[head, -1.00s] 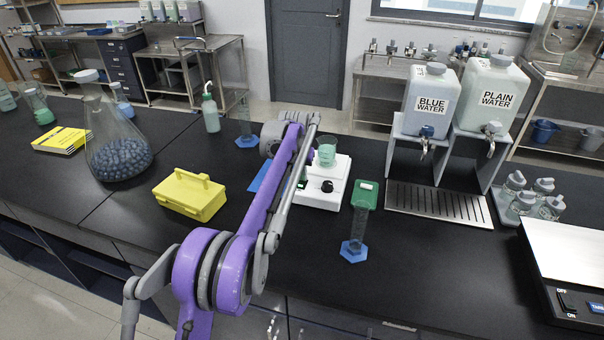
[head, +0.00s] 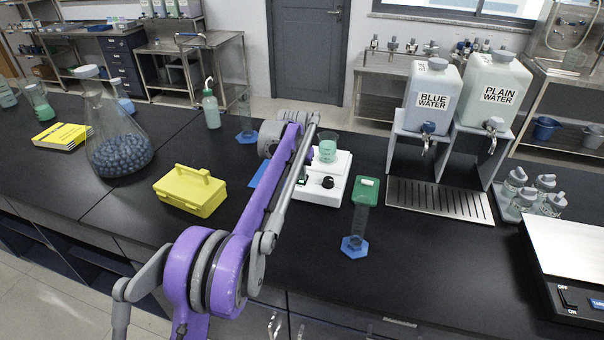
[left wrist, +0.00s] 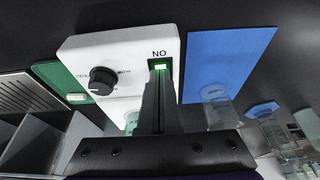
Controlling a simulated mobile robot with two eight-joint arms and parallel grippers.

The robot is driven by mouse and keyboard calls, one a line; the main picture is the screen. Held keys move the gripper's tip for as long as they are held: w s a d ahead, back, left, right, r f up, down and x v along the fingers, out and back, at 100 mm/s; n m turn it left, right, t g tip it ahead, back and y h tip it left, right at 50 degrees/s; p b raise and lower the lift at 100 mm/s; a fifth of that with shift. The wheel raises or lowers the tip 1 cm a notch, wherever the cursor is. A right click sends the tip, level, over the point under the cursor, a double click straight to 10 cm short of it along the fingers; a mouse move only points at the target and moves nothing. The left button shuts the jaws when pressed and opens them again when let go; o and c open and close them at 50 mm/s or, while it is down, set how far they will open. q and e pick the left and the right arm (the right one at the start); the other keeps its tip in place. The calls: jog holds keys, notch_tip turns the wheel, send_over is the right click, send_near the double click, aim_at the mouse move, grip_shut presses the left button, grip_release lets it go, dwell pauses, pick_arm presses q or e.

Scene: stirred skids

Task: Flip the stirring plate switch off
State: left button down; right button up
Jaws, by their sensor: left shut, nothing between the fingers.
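The white stirring plate (head: 318,194) stands on the black bench, with a beaker of teal liquid (head: 328,151) on top and a black knob (head: 327,183) on its front. In the left wrist view the plate (left wrist: 120,45) shows with its dark knob (left wrist: 102,81). The switch (left wrist: 161,63) glows green in a dark recess beside printed letters that read "NO" in this view. My left gripper (left wrist: 158,74) is shut and empty, its fingertips right at the switch. I cannot tell whether they touch it. My right gripper is not in view.
A blue sheet (left wrist: 228,62) lies beside the plate. A green object (head: 367,191) and a cylinder with a blue base (head: 355,246) stand right of it. A yellow box (head: 190,190) is left of my arm. Two water dispensers (head: 431,97) stand at the back right.

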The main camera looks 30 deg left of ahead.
aim_at(302, 183)
pick_arm(q)
jog(key=shift+r, duration=0.1)
jog(key=shift+r+p, duration=0.3)
jog(key=p+v, duration=0.2)
jog(key=v, duration=0.1)
jog(key=shift+w+r, duration=0.3)
jog(key=shift+w, duration=0.05)
jog(key=v, duration=0.9)
jog(key=shift+s+r, duration=0.25)
jog(key=shift+r, duration=0.1)
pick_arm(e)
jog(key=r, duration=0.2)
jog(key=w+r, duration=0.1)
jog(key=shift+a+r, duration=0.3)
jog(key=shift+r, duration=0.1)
pick_arm(q)
jog(key=shift+w+a+r+p, duration=0.1)
jog(key=shift+w+p, duration=0.15)
jog(key=shift+w, duration=0.2)
jog(key=shift+w+a+r+p, duration=0.1)
jog(key=shift+w+p, duration=0.1)
jog(key=shift+w, duration=0.2)
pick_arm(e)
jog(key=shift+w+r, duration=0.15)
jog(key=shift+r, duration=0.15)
